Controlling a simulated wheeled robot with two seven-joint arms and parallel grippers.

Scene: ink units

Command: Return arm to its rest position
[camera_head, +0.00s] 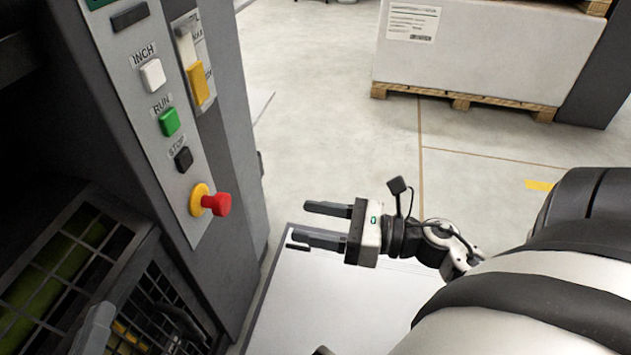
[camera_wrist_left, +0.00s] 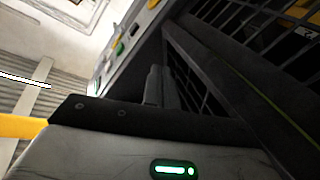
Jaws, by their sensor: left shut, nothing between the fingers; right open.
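My right gripper (camera_head: 298,226) is in the middle of the head view, its two dark fingers spread apart and pointing left, with nothing between them. Its arm comes in from the right, above a white-topped surface. My left gripper (camera_head: 100,318) shows only as grey fingertips at the bottom left of the head view, in front of the dark grille. In the left wrist view its fingers (camera_wrist_left: 153,86) are together and empty, between the button panel and the grille. The rest of the left arm is out of the head view.
The machine's control panel (camera_head: 150,120) has a white INCH button (camera_head: 152,75), green RUN button (camera_head: 169,122), black STOP button (camera_head: 183,159) and red emergency knob (camera_head: 216,203). A yellow switch (camera_head: 198,84) sits beside them. A wrapped pallet load (camera_head: 480,55) stands behind on open floor.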

